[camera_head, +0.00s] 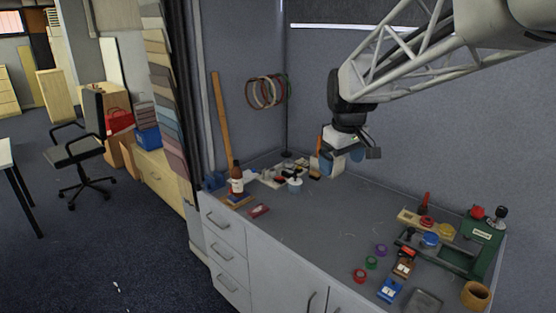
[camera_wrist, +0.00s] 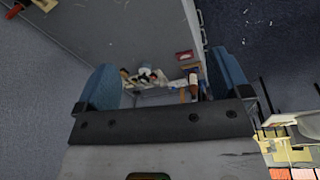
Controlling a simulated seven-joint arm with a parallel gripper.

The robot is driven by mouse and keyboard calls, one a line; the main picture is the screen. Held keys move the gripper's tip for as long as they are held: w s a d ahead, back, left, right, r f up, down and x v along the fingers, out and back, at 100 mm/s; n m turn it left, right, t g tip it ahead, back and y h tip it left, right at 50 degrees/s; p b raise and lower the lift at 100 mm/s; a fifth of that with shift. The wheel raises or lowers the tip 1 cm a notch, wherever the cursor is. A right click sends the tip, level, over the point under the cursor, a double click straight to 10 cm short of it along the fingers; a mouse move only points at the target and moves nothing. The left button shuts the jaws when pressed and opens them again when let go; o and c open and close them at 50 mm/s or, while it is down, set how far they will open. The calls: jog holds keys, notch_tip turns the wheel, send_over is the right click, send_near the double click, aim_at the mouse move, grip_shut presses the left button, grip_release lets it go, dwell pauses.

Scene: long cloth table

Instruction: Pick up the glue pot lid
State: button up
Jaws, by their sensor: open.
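A small pale blue-white pot (camera_head: 294,185) with a dark knob on top stands at the back left of the grey worktop; I take it for the glue pot, its lid (camera_head: 294,177) seated on it. In the wrist view a small pale pot (camera_wrist: 148,72) appears far off between the fingers, too small to make out its lid. My gripper (camera_head: 341,162) has blue finger pads. It is open and empty, above the worktop, to the right of the pot and higher than it. The wrist view shows the two pads (camera_wrist: 165,82) wide apart.
A brown bottle (camera_head: 236,180) stands left of the pot, and a pale tray (camera_head: 268,179) with small items lies beside it. Coloured tape rings (camera_head: 371,262), a green machine (camera_head: 485,240) and a wooden cup (camera_head: 476,295) are at the right. The worktop's middle is mostly clear.

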jog(key=w+a+f+n, duration=0.1)
jog(key=w+f+n, duration=0.15)
jog(key=w, duration=1.15)
jog(key=n+g, duration=0.2)
jog(key=n, duration=0.7)
send_over(295, 179)
jog(key=shift+m, duration=0.25)
notch_tip(295, 179, down, 23)
jog(key=shift+d, duration=0.1)
jog(key=shift+w+f, duration=0.3)
jog(key=shift+f, duration=0.05)
jog(key=shift+f, duration=1.25)
jog(key=shift+f, duration=0.15)
